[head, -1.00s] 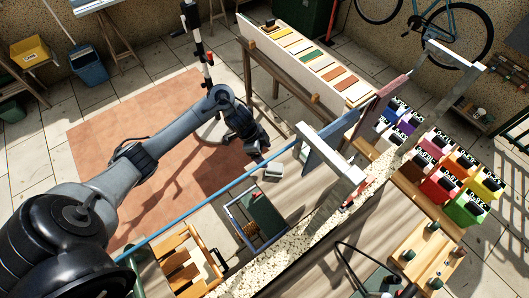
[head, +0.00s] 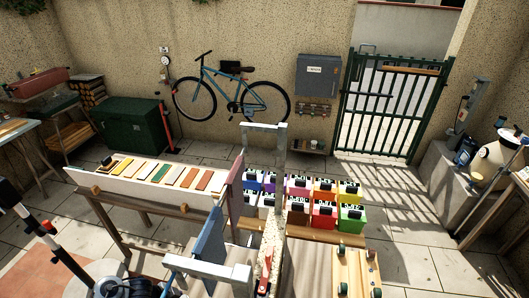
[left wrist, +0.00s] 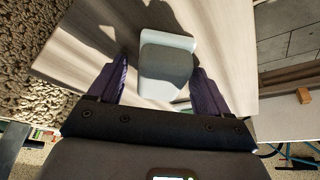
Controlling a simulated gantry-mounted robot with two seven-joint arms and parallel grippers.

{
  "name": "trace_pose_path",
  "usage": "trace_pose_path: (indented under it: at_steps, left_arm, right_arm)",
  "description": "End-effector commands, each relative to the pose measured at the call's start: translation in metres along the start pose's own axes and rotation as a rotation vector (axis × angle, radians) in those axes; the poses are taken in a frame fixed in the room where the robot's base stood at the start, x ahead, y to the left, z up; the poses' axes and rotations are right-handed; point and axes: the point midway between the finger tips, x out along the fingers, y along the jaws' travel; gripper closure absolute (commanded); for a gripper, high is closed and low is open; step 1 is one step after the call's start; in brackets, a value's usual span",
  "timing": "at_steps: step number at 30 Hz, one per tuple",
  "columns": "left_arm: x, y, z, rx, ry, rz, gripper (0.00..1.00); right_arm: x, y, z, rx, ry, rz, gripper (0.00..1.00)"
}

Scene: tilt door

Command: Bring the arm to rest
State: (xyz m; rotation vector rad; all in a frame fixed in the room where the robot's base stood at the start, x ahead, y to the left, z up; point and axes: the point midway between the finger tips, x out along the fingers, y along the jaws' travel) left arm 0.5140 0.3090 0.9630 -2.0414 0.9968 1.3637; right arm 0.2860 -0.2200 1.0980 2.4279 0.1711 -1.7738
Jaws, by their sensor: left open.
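In the left wrist view my left gripper (left wrist: 160,75) is open, with its two purple fingers spread. A pale grey block with rounded corners (left wrist: 166,68) lies between and beyond the fingers, against a light wood-grain panel (left wrist: 85,45). Clear gaps show on both sides of the block, so the fingers are not closed on it. Whether a fingertip touches the panel I cannot tell. In the head view only a dark part of my left arm shows at the bottom left edge; its fingers are out of frame. My right gripper is not in view.
In the head view a pale frame post (head: 263,131) and a blue panel (head: 210,235) stand near the bottom centre. A board with coloured samples (head: 165,178) is left of them, several coloured boxes (head: 325,190) right. A bicycle (head: 232,92) and green gate (head: 385,105) are behind.

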Motion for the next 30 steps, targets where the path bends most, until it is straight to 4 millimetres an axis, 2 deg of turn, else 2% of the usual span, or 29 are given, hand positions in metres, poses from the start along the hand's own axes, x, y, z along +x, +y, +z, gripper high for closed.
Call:
trace_pose_path:
  at_steps: [1, 13, 23, 30]
  left_arm:
    - [-0.008, -0.001, -0.002, 0.0, -0.003, -0.001, 0.22]
    - [-0.023, 0.0, -0.009, 0.0, 0.0, 0.0, 0.22]
    - [-0.023, 0.0, -0.009, -0.001, -0.001, 0.0, 0.22]
    - [-0.01, 0.001, -0.003, -0.003, -0.001, 0.002, 0.22]
  right_arm:
    - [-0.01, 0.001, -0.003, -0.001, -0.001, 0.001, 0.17]
    - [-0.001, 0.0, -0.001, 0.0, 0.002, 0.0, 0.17]
    - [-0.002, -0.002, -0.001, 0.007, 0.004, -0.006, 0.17]
    - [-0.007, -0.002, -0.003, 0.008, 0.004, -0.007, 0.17]
